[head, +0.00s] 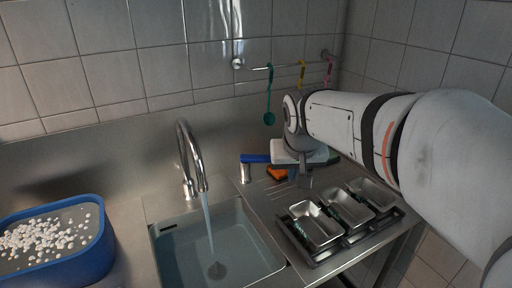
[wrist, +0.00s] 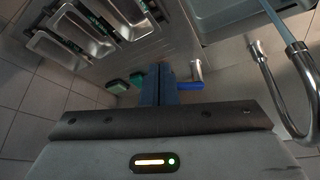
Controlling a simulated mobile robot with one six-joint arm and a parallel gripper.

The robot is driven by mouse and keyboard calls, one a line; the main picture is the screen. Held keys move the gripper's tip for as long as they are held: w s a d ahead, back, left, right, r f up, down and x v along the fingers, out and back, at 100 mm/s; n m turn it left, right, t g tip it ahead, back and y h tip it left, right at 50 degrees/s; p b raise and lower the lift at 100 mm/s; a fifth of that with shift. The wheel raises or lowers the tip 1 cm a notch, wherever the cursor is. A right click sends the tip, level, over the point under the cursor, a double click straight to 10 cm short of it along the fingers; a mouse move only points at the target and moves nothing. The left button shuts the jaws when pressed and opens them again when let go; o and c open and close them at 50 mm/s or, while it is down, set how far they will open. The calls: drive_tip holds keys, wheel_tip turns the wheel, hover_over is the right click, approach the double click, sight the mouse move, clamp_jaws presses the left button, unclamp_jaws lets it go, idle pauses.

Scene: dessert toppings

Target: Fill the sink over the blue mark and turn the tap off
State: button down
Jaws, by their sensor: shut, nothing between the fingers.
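The steel sink (head: 247,212) lies at the lower centre of the head view. A stream of water (head: 208,222) runs into it from the curved tap spout (head: 184,140). Bluish water covers the drain, which shows through it; I cannot make out the blue mark. The tap lever (head: 255,158) is blue, on a short metal post right of the spout. My gripper (head: 305,180) is shut and empty, to the right of the lever. In the wrist view the shut fingers (wrist: 158,80) point toward the counter, with the blue lever (wrist: 190,86) close beside them; contact cannot be told.
A tray with several steel containers (head: 318,226) stands right of the sink. Coloured utensils, one a green spoon (head: 269,117), hang from a wall rail. A blue tub of white pieces (head: 75,264) stands at left.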

drive_tip(key=w+a+f+t+b, duration=0.1)
drive_tip(key=w+f+b, duration=0.15)
drive_tip(key=w, duration=0.55)
drive_tip(key=w+f+b, duration=0.2)
drive_tip(key=w+b, duration=0.1)
drive_tip(key=w, duration=0.6)
drive_tip(key=m+t+b, duration=0.1)
drive_tip(key=t+b, duration=0.1)
drive_tip(key=b, duration=0.2)
hover_over(257, 158)
drive_tip(key=s+d, duration=0.2)
drive_tip(key=s, duration=0.1)
wheel_tip(257, 158, down, 6)
drive_tip(key=r, duration=0.1)
drive_tip(key=x, duration=0.9)
drive_tip(key=shift+d+f+h+p, duration=0.15)
drive_tip(key=shift+d+h+p, duration=0.15)
drive_tip(key=shift+h+p, duration=0.15)
drive_tip(key=shift+s+d+m, duration=0.1)
drive_tip(key=shift+d+m, duration=0.2)
drive_tip(key=shift+d, duration=0.15)
drive_tip(key=shift+f+b, duration=0.1)
drive_tip(key=shift+b, duration=0.25)
